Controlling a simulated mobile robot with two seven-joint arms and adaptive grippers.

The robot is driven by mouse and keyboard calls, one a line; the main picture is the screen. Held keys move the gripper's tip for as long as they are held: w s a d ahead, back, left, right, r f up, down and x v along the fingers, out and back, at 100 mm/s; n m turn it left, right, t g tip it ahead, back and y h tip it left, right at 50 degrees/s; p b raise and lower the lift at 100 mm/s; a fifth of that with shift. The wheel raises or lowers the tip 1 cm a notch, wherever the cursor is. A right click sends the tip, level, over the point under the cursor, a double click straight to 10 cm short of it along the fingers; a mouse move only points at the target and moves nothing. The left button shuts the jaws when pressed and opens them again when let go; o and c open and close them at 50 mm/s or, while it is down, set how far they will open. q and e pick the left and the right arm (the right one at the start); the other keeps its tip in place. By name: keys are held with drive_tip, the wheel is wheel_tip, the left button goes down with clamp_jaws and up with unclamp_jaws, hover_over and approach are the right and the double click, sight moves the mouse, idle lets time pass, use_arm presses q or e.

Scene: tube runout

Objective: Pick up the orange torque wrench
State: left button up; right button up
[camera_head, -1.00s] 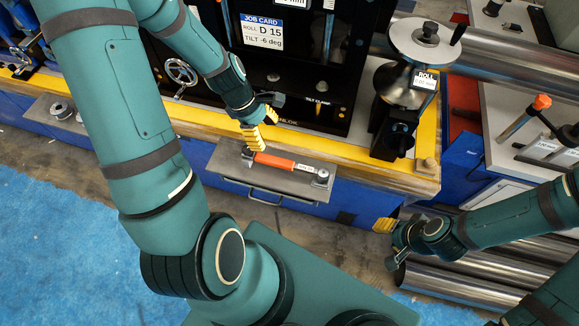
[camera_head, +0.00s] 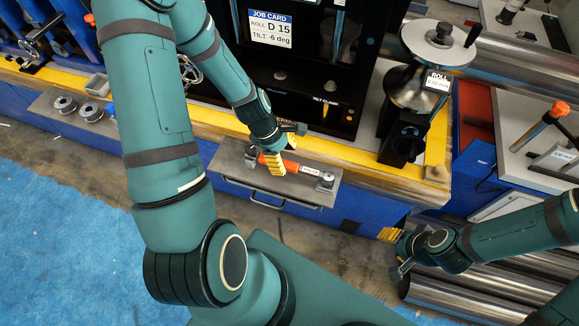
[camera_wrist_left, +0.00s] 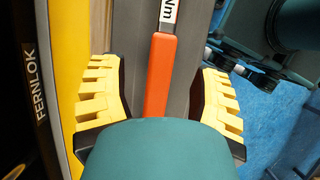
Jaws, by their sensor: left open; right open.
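The orange torque wrench (camera_head: 291,166) lies on a grey shelf (camera_head: 232,165) with a handle, on the front of the blue bench. Its orange grip is at the left and its metal head at the right. My left gripper (camera_head: 272,160) is open at the grip end, its yellow fingers covering part of it in the head view. In the left wrist view, the orange grip (camera_wrist_left: 158,75) runs between the two spread yellow fingers (camera_wrist_left: 160,90), with a gap on each side. My right gripper (camera_head: 391,236) is open and empty, low at the right, away from the wrench.
A yellow bench edge (camera_head: 220,125) runs behind the shelf, with a black machine (camera_head: 300,90) bearing a job card. A roll stand (camera_head: 405,115) is to the right. Steel tubes (camera_head: 470,295) lie near my right gripper. Several small rollers (camera_head: 66,106) sit on a left shelf.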

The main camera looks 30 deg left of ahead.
sight(289, 164)
use_arm(q)
drive_tip(key=x, duration=0.3)
drive_tip(key=shift+d+f+b, duration=0.2)
drive_tip(key=shift+b, duration=0.2)
clamp_jaws()
